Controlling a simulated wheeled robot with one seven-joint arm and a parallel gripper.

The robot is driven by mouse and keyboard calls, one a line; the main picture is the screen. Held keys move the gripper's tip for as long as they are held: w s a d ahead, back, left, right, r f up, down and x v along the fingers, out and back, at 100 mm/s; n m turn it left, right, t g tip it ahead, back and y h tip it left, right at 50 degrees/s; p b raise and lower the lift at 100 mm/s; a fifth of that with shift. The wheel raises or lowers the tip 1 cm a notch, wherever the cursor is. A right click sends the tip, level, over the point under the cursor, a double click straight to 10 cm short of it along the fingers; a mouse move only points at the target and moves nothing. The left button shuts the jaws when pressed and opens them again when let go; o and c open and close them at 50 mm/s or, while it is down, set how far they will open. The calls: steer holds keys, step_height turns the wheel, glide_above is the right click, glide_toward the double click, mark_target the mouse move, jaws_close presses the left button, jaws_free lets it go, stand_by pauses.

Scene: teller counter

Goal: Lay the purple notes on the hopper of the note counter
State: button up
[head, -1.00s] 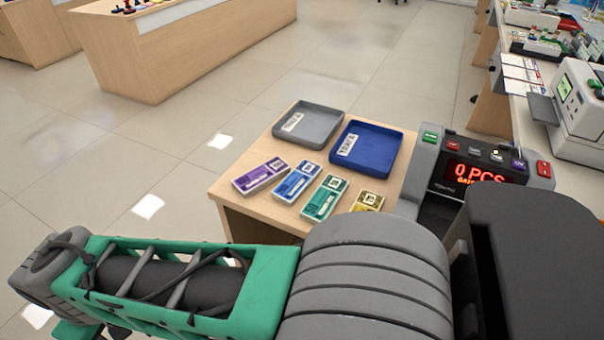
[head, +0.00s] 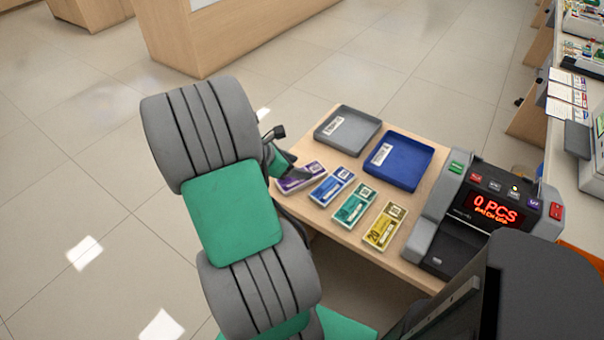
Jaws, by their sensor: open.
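The bundle of purple notes (head: 303,176) lies on the wooden table, at the left end of a row of note bundles. My gripper (head: 283,172) is at its left end, open, with a dark finger close over or beside it. I cannot tell whether they touch, and my arm hides part of the gripper. The note counter (head: 435,213) stands at the right of the table, with a red display reading 0 PCS. Its dark front recess (head: 455,243) shows no notes.
Blue notes (head: 332,186), green notes (head: 354,205) and yellow notes (head: 384,226) lie in the same row. A grey tray (head: 366,142) and a blue tray (head: 412,172) sit behind them. A long counter with machines runs along the right.

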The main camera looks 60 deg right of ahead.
steer(key=x, duration=0.5)
steer(key=shift+w+f, duration=0.15)
steer(key=shift+f, duration=0.25)
steer(key=shift+c, duration=0.2)
steer(key=shift+r, duration=0.15)
steer(key=c, duration=1.2)
